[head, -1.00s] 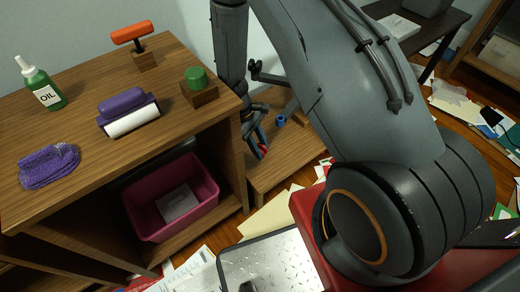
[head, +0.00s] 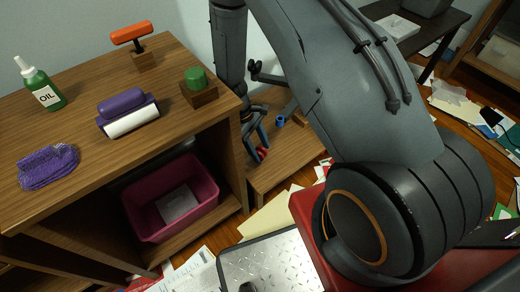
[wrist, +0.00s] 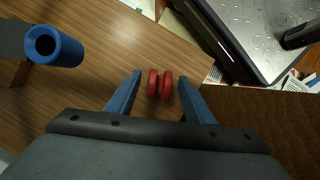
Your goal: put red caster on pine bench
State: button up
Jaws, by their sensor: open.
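The red caster (wrist: 160,84), a pair of small red wheels side by side, rests on the low wooden bench (wrist: 105,40). In the wrist view my gripper (wrist: 160,82) is open, with one blue finger on each side of the caster and a gap on both sides. In the head view the caster (head: 262,153) shows small beside my blue gripper fingers (head: 258,146), above the low bench (head: 290,150). My arm hides part of the bench there.
A blue hollow cylinder (wrist: 55,46) stands on the bench. Papers litter the floor.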

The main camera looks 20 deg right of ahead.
jog(key=v, duration=0.7)
jog(key=shift+p, duration=0.45)
